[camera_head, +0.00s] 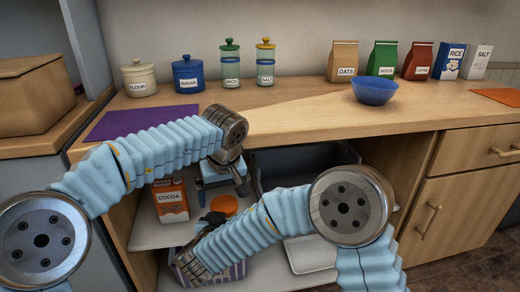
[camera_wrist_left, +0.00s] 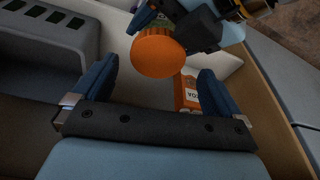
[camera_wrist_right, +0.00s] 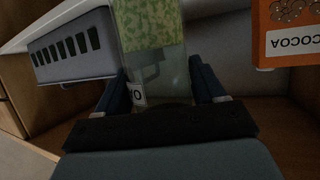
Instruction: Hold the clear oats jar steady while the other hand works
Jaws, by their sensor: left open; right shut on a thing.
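The clear oats jar is in the lower cabinet; its orange lid (camera_head: 223,205) shows between my arms in the head view. My right gripper (camera_wrist_right: 160,78) is shut on the jar (camera_wrist_right: 150,45), with a finger on each side. Green-flecked contents and part of a white label show through the clear wall. My left gripper (camera_head: 221,188) is open and empty, pointing down above the lid. In the left wrist view the orange lid (camera_wrist_left: 158,52) lies beyond the open left fingers (camera_wrist_left: 157,70), apart from them. My right gripper's dark fingers (camera_wrist_left: 203,30) show beside the jar there.
An orange cocoa box (camera_head: 172,200) stands left of the jar. A grey slotted bin (camera_wrist_right: 68,48) is nearby. A striped purple container (camera_head: 235,271) is low in front. The wooden counter (camera_head: 290,112) overhead carries canisters, bags and a blue bowl (camera_head: 375,91).

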